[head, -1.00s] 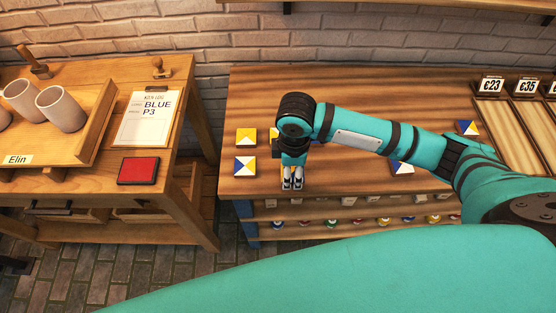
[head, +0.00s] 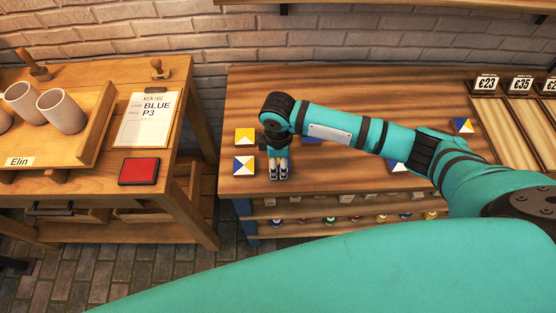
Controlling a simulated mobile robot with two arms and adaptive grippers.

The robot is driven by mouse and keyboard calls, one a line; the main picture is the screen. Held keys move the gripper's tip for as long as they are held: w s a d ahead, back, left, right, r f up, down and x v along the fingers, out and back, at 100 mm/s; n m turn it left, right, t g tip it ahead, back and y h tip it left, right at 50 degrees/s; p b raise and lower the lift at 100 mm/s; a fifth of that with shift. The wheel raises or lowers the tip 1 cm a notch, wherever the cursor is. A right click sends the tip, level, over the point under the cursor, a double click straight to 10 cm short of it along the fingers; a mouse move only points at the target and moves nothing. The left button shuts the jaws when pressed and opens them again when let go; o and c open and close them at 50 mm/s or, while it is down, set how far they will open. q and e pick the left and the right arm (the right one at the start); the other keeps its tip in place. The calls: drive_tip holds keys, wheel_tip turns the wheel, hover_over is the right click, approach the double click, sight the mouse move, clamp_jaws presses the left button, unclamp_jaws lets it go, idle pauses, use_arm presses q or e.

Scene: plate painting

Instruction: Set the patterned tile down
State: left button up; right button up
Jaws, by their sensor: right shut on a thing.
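My right gripper (head: 279,172) reaches down at the front left of the right-hand wooden table (head: 350,90). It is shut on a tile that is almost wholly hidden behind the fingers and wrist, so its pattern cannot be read. A blue-and-white tile (head: 244,165) lies just left of the gripper. A yellow-and-white tile (head: 245,136) lies behind that one. Other blue-and-white tiles lie at the right, one by my forearm (head: 398,167) and one farther back (head: 462,126). A blue patch (head: 308,140) shows partly behind my arm. My left gripper is out of view.
A gap separates the tables. Price signs (head: 486,84) stand at the back right. A shelf with small coloured items runs below the front edge.

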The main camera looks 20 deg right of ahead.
sight(278, 164)
drive_tip(key=o, duration=1.2)
wheel_tip(278, 164, up, 12)
drive_tip(key=shift+r+b, duration=0.1)
drive_tip(key=shift+b, duration=0.5)
